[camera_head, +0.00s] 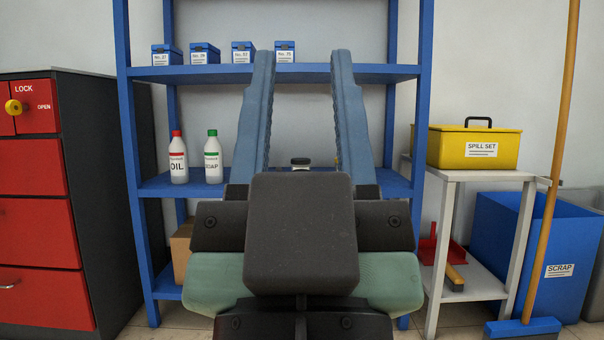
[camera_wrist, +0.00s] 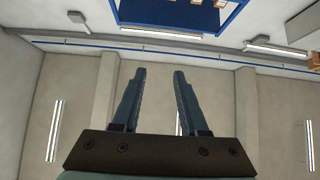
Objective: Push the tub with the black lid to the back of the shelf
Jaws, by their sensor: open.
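A small pale tub with a black lid (camera_head: 300,162) shows on the middle shelf board of the blue shelf (camera_head: 375,74). Only its top shows, in the gap between my fingers; the rest is hidden behind my gripper. My gripper (camera_head: 302,62) is large in the head view, in front of the shelf, with its two blue fingers apart and nothing between them. The wrist view also shows the open fingers (camera_wrist: 160,72), with no tub in sight there.
An oil bottle (camera_head: 178,160) and a soap bottle (camera_head: 213,160) stand left on the middle board. Several small blue boxes (camera_head: 243,52) stand on the upper board. A red cabinet (camera_head: 35,240) is at left; a white side table (camera_head: 480,175) with a yellow case (camera_head: 450,147) is at right.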

